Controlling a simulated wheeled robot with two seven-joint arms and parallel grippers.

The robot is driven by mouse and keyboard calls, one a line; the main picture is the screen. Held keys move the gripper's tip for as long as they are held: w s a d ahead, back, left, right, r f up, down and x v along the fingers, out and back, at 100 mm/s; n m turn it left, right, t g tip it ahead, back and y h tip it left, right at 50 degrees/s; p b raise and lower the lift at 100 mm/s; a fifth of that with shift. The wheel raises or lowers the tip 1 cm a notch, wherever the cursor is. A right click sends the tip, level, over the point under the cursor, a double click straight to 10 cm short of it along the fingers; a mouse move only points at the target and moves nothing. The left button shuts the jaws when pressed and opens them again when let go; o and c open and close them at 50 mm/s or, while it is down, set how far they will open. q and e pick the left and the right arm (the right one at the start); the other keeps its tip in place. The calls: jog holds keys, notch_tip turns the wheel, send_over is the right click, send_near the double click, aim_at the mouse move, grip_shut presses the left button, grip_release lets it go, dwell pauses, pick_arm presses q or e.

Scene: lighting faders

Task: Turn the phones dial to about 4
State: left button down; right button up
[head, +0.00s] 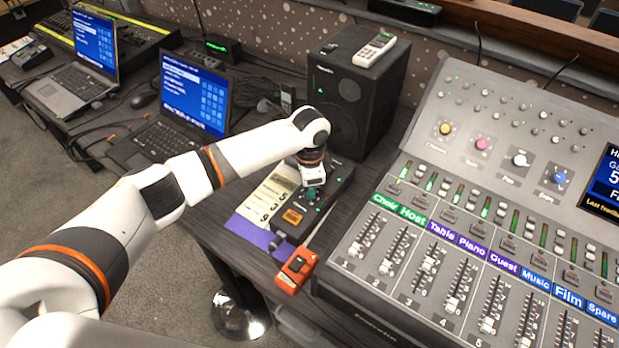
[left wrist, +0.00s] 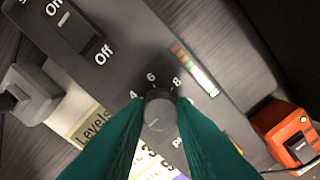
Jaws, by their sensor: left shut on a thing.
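The phones dial (left wrist: 159,114) is a round grey knob on a dark box (left wrist: 200,30). The marks 4, 6 and 8 show around it in the left wrist view, and the lettering below is mostly covered. My left gripper (left wrist: 161,104) has its green fingers on both sides of the dial, shut on it. Where the dial's pointer stands I cannot tell. In the head view my left gripper (head: 312,190) reaches down onto the dark box (head: 338,186) and hides the dial. My right gripper is not in view.
An On/Off rocker switch (left wrist: 92,38) and coloured level lights (left wrist: 194,68) are on the same box. An orange-red device (head: 296,270) lies close by. The mixing desk (head: 440,200) stands to the right, a black speaker (head: 355,95) behind, and laptops to the left.

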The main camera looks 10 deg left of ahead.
pick_arm(q)
jog(key=m+p, duration=0.1)
jog(key=m, duration=0.2)
jog(key=shift+r, duration=0.15)
jog(key=m+p, duration=0.1)
jog(key=m, duration=0.1)
jog(key=shift+m, duration=0.3)
jog(key=m, duration=0.3)
jog(key=shift+m+p, duration=0.3)
jog(key=shift+p, duration=0.1)
jog(key=shift+m, duration=1.7)
jog(key=c, duration=1.2)
grip_release()
